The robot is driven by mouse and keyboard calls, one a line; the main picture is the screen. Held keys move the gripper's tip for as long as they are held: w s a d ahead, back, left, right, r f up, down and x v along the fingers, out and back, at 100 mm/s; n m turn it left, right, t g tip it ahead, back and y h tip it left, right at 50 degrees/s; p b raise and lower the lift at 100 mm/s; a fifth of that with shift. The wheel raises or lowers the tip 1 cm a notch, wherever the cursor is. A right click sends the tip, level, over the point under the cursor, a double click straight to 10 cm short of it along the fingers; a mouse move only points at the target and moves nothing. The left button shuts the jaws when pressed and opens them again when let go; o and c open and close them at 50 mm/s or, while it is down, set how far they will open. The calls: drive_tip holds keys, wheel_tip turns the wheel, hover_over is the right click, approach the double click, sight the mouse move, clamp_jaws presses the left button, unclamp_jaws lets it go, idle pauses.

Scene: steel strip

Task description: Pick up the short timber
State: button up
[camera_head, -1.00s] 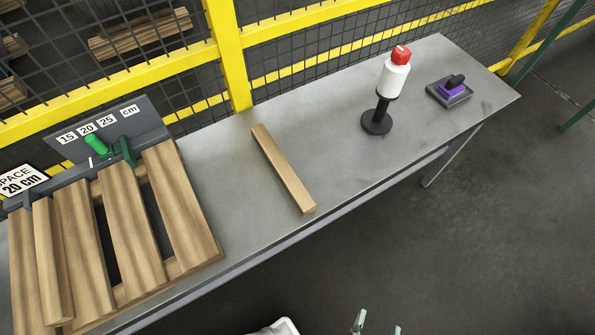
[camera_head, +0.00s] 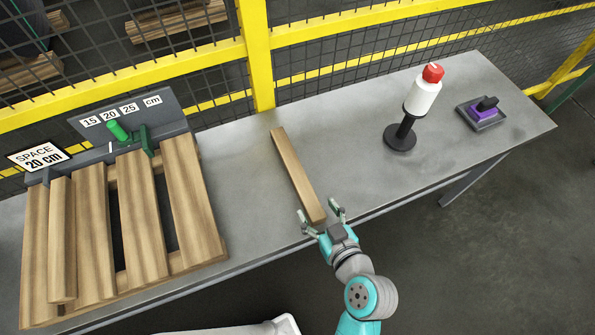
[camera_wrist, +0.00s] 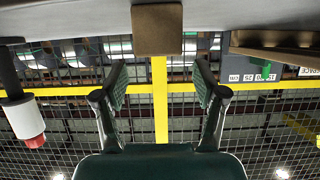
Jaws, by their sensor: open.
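The short timber (camera_head: 297,174) is a light brown square bar lying flat on the grey steel bench, running from the back left toward the front edge. In the wrist view its square end (camera_wrist: 157,28) shows at the top centre, ahead of my gripper. My gripper (camera_head: 321,213) is open at the near end of the timber, with its two fingers spread on either side in the head view. In the wrist view my gripper (camera_wrist: 160,85) has nothing between its fingers. I cannot tell whether any finger touches the timber.
A slatted wooden pallet (camera_head: 140,213) in a measuring jig stands at the left of the bench (camera_head: 240,165). A red-capped white bottle on a black stand (camera_head: 422,97) and a purple-black device (camera_head: 483,112) stand at the right. A yellow mesh fence (camera_head: 350,43) runs behind.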

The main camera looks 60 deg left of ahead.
sight(305, 188)
drive_tip(key=x, duration=0.2)
drive_tip(key=shift+a+f, duration=0.15)
drive_tip(key=shift+a, duration=0.25)
drive_tip(key=shift+r+x, duration=0.15)
drive_tip(key=shift+x, duration=1.2)
drive_tip(key=shift+r+x, duration=0.15)
drive_tip(key=shift+x, duration=1.15)
drive_tip(key=shift+a, duration=0.15)
clamp_jaws()
